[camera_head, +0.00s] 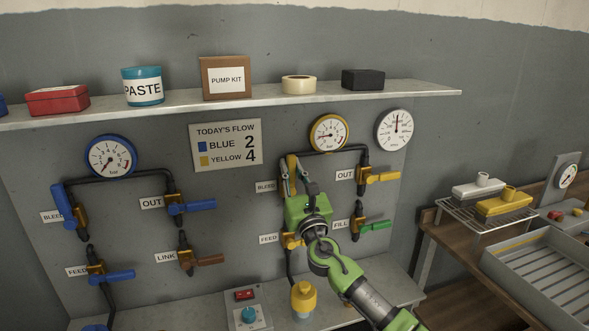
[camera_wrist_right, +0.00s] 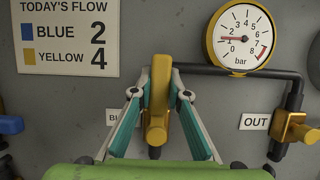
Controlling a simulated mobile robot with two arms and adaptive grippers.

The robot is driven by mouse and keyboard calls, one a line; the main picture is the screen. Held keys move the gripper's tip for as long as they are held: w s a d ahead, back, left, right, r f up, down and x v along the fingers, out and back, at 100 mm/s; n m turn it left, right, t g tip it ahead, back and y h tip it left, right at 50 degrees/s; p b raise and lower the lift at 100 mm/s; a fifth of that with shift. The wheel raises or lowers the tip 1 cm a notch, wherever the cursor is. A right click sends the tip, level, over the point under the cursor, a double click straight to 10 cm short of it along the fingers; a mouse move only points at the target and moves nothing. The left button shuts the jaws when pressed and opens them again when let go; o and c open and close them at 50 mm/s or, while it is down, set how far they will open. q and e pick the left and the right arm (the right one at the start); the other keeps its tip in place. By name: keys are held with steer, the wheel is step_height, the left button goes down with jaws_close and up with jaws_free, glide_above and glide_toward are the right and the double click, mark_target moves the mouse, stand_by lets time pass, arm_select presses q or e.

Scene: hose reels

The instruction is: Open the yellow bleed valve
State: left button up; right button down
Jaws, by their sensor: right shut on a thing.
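The yellow bleed valve's handle (camera_head: 292,163) stands upright on the wall panel, beside a partly covered BLEED label (camera_head: 265,187). In the right wrist view the handle (camera_wrist_right: 157,120) runs vertically between the two fingers. My right gripper (camera_head: 290,178) is shut on this handle, with one finger on each side; it also shows in the right wrist view (camera_wrist_right: 160,95). The valve body is mostly hidden behind the handle and gripper. My left gripper is out of view.
The yellow OUT valve (camera_head: 382,177) and green FILL valve (camera_head: 375,225) are close on the right. The yellow FEED valve (camera_head: 292,241) is below, partly behind my arm. Blue-handled valves (camera_head: 190,207) are on the left. A shelf (camera_head: 200,106) with boxes runs above.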

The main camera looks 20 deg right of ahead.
steer(key=shift+a+f+n, duration=0.1)
steer(key=shift+a+n, duration=0.05)
steer(key=shift+n, duration=0.15)
steer(key=c, duration=1.9)
jaws_free()
steer(key=v, duration=1.2)
